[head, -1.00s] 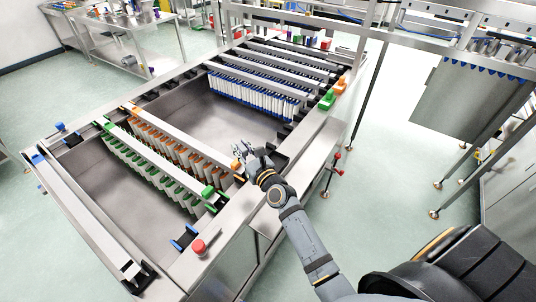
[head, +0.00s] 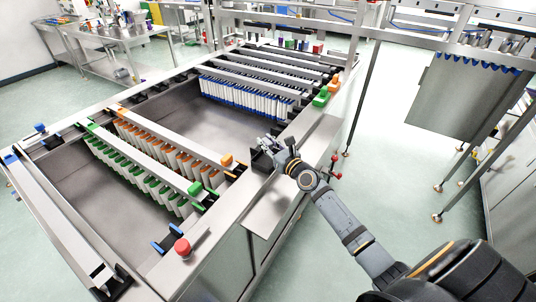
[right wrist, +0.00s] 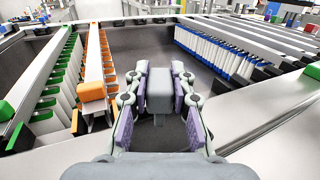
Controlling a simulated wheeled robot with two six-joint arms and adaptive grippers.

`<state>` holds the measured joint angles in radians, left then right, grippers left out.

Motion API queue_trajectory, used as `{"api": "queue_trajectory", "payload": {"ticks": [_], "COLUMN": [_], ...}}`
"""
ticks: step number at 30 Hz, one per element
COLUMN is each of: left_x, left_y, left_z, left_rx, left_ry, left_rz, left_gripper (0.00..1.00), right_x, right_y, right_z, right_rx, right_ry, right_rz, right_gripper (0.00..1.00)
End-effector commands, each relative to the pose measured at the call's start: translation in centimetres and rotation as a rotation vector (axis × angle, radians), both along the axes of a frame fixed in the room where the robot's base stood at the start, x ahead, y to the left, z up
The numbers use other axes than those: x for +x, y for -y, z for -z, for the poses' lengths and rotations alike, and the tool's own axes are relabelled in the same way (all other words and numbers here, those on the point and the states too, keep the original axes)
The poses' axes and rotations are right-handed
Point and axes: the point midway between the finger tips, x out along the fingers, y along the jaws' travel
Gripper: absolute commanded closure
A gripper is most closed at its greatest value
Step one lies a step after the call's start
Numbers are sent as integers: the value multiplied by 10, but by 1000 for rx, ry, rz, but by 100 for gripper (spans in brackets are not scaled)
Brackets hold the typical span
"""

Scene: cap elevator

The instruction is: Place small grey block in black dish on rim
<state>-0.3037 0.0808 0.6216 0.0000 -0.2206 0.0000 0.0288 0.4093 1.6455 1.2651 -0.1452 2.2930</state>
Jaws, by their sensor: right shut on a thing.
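My right gripper (head: 271,147) is above the right-hand rim of the steel tank. In the right wrist view its two purple-padded fingers (right wrist: 159,108) are shut on a small grey block (right wrist: 159,86), which is held upright between them. The black dish (head: 261,162) sits on the rim just below the gripper in the head view, partly hidden by it. A dark surface (right wrist: 160,133) shows below the block between the fingers; the gap between block and dish cannot be judged. My left gripper is not in view.
Racks with orange clips (head: 226,159) and green clips (head: 195,188) span the tank left of the gripper. A red button (head: 182,248) stands on the near rim. Green and orange blocks (head: 326,94) lie farther along the rim. The steel side shelf (head: 290,190) is clear.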

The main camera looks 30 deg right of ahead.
Motion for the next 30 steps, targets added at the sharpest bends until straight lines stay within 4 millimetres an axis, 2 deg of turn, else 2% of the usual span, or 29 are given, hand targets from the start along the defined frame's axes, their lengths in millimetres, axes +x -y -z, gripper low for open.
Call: {"api": "queue_trajectory", "payload": {"ticks": [1,3,6,13,17,18,23,30], "left_x": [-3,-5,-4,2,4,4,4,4], "left_y": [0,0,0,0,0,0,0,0], "left_z": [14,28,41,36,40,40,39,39], "left_rx": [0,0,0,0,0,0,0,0], "left_ry": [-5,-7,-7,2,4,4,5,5], "left_rz": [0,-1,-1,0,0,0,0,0], "left_gripper": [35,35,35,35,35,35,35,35], "right_x": [1,1,1,1,1,1,1,1], "right_y": [4,5,5,5,5,5,5,4], "right_z": [12,27,42,37,42,42,41,41], "right_rx": [-2,1,0,1,0,0,0,0], "right_ry": [-1,-1,0,-1,-1,-1,-1,-1], "right_rz": [1,0,0,0,0,0,0,0], "right_gripper": [100,100,100,100,100,76,54,54]}}
